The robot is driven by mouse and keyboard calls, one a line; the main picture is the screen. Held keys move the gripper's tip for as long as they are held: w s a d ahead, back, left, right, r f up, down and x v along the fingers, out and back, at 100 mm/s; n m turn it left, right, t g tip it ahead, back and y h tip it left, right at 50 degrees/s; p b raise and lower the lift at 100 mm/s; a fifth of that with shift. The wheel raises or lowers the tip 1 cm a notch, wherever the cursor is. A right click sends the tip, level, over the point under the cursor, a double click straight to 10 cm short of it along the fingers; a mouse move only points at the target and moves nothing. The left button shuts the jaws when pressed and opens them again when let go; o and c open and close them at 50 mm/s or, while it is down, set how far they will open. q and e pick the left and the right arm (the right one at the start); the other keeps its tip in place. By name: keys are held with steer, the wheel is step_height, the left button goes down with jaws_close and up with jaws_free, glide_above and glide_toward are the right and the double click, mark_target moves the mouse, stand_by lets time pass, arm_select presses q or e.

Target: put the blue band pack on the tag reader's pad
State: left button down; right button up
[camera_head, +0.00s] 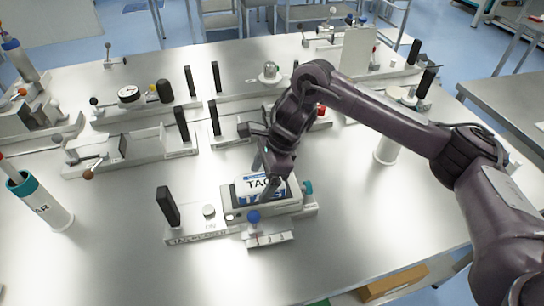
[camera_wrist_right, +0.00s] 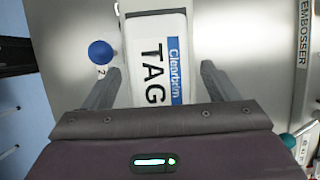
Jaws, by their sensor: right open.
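The blue band pack (camera_head: 250,181) is white with a blue stripe and black "TAG" lettering. It lies on top of the grey tag reader (camera_head: 290,207), over its pad area, which it hides. In the right wrist view the pack (camera_wrist_right: 163,60) lies between the two finger sides. My right gripper (camera_head: 268,187) is just above the pack and partly covers it. In the right wrist view its fingers (camera_wrist_right: 159,85) are apart, with a gap on each side of the pack. My left gripper is not in view.
A blue ball knob (camera_head: 253,217) stands at the reader's front. A plate with a black upright handle (camera_head: 168,207) is to its left. A white cylinder with a teal rim (camera_head: 48,208) stands far left.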

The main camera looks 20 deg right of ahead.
steer(key=v, duration=1)
steer(key=shift+d+r, duration=0.2)
